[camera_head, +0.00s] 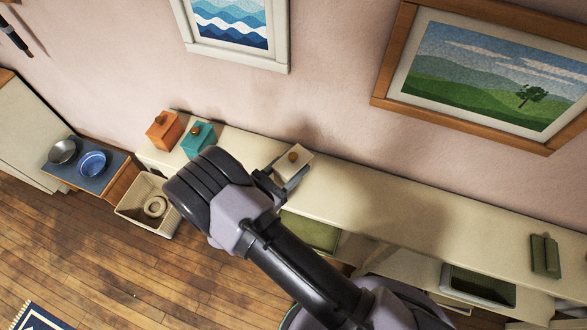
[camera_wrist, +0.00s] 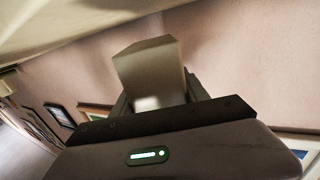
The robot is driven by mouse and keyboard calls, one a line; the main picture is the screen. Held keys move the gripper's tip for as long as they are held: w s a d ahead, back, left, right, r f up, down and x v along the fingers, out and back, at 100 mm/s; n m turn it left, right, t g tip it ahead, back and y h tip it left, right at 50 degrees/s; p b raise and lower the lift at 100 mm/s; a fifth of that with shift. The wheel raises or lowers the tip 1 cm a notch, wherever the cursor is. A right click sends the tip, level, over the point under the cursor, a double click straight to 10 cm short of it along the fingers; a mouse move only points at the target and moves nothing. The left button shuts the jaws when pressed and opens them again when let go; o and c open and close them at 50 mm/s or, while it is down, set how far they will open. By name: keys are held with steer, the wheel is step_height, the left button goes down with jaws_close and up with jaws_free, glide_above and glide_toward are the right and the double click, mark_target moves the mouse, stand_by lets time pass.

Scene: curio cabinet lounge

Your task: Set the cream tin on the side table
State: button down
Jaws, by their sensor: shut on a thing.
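The cream tin (camera_head: 293,160) is a small cream box with a brown round knob on its lid. My gripper (camera_head: 283,174) is shut on it, over or at the long cream cabinet top; I cannot tell whether it touches that surface. In the wrist view the tin (camera_wrist: 150,70) is a pale block between the fingers of my gripper (camera_wrist: 160,97). A small low table with a blue top (camera_head: 108,172), perhaps the side table, stands at the left, well apart from my gripper. It bears a grey bowl (camera_head: 62,151) and a blue bowl (camera_head: 93,164).
An orange tin (camera_head: 163,133) and a teal tin (camera_head: 197,140) stand on the left end of the cabinet top (camera_head: 400,205). A cream basket (camera_head: 130,207) holding a ring stands between table and cabinet. My arm hides part of the cabinet.

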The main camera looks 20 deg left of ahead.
steer(key=shift+w+f, duration=0.1)
steer(key=shift+w, duration=0.45)
steer(key=shift+w+a+f, duration=0.1)
steer(key=shift+w+f, duration=0.05)
steer(key=shift+f, duration=0.05)
steer(key=shift+f+b, duration=0.75)
steer(key=shift+f, duration=0.75)
steer(key=shift+f, duration=0.2)
steer(key=c, duration=0.6)
jaws_free()
